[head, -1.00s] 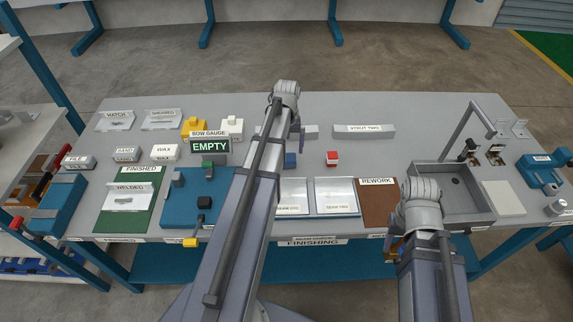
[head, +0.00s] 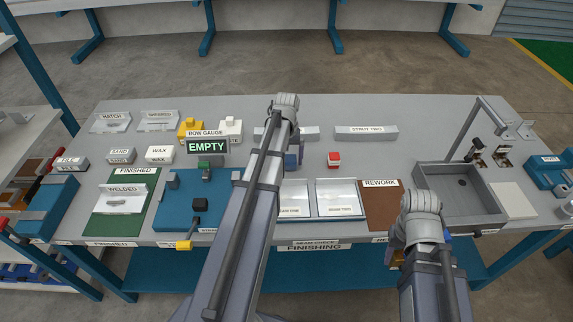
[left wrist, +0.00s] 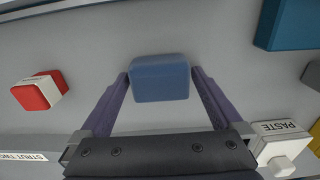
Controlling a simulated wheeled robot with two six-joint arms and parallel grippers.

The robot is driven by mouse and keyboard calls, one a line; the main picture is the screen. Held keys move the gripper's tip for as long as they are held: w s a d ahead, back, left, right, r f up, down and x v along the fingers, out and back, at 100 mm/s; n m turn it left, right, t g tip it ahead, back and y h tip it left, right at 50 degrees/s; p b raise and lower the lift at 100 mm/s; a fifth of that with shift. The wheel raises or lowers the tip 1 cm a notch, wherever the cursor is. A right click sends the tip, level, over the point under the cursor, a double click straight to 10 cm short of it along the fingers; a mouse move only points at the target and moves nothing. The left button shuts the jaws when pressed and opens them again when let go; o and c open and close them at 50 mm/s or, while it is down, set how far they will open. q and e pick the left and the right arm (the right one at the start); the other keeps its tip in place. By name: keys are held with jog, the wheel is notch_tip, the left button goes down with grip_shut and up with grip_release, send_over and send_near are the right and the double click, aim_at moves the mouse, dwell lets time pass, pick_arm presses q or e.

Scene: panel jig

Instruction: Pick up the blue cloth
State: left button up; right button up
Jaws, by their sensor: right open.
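The blue cloth (head: 291,160) is a small folded block on the bench, partly hidden by my left arm in the head view. In the left wrist view the blue cloth (left wrist: 160,78) lies between the fingertips of my left gripper (left wrist: 160,84). The fingers are spread on either side of it, with a narrow gap showing at each side. In the head view my left gripper (head: 297,148) is over the cloth, mostly hidden by its arm. My right gripper (head: 391,243) is low by the bench's front edge, mostly hidden by its arm.
A red and white block (head: 334,160) stands right of the cloth, and a white PASTE block (left wrist: 282,145) stands near the left gripper. Clear trays (head: 337,198), a brown REWORK mat (head: 381,212) and a grey basin (head: 490,214) lie nearer the front.

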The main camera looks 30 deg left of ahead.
aim_at(287, 158)
pick_arm(q)
jog(key=c, duration=1)
jog(key=shift+r, duration=0.15)
jog(key=shift+c, duration=0.2)
notch_tip(287, 158, up, 10)
jog(key=p, duration=1)
